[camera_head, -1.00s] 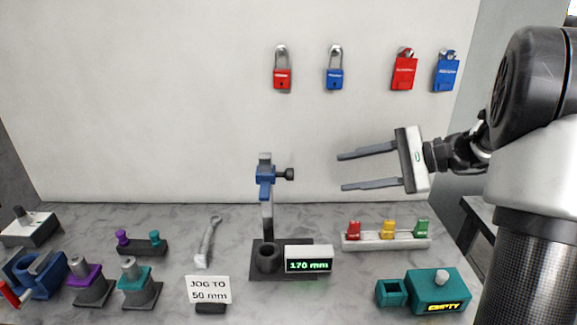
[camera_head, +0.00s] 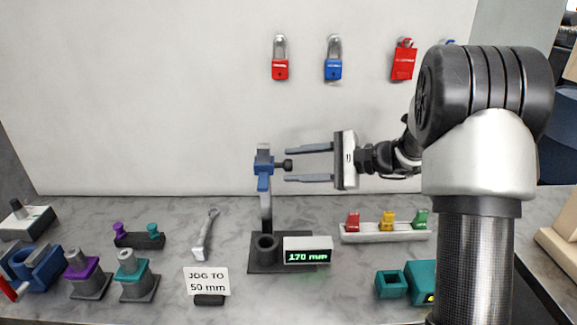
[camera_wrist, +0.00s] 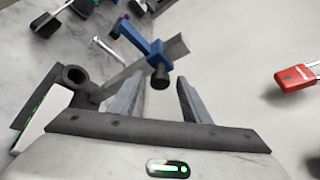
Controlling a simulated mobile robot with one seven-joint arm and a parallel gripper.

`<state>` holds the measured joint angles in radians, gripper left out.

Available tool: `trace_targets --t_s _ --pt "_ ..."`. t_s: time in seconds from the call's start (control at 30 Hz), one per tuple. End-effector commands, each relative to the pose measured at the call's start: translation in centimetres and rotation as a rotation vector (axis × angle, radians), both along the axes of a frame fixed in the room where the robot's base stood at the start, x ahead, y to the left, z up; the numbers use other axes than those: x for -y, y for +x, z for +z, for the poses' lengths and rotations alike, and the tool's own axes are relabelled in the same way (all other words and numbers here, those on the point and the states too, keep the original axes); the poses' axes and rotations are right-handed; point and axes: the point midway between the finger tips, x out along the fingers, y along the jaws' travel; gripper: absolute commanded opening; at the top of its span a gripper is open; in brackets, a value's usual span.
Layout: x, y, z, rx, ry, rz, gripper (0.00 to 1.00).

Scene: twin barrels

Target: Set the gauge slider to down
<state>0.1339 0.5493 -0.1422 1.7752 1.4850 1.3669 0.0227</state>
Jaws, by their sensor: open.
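The gauge stands upright on a dark base (camera_head: 260,264) at the middle of the bench. Its blue slider (camera_head: 263,166) is near the top of the grey post (camera_head: 266,207), with a dark knob (camera_head: 287,165) sticking out to the right. The display (camera_head: 307,251) reads 170 mm. My gripper (camera_head: 309,163) is open, its fingers pointing left at about the knob's height. In the wrist view the blue slider (camera_wrist: 156,54) and its knob (camera_wrist: 159,80) lie just beyond the gap between the fingertips (camera_wrist: 160,88). I cannot tell whether a finger touches the knob.
A sign (camera_head: 207,281) reading "JOG TO 50 mm" stands at the front. A wrench (camera_head: 206,233) lies left of the gauge. A rack with coloured clips (camera_head: 385,233) and a teal box (camera_head: 391,285) are to the right. Padlocks (camera_head: 280,62) hang on the wall.

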Motion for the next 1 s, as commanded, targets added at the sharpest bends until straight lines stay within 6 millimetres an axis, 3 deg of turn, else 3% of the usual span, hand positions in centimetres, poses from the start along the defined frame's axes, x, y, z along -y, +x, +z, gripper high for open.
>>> trace_targets --t_s 0.2,0.53,0.8,1.0 --pt "-1.9 0.7 -0.6 0.0 0.0 0.0 0.43" --pt "-2.2 0.8 -0.7 0.0 0.001 -0.001 0.43" --pt "-2.2 0.9 -0.6 0.001 0.001 -0.001 0.0" --pt "-2.2 0.9 -1.3 0.0 0.004 -0.002 0.0"
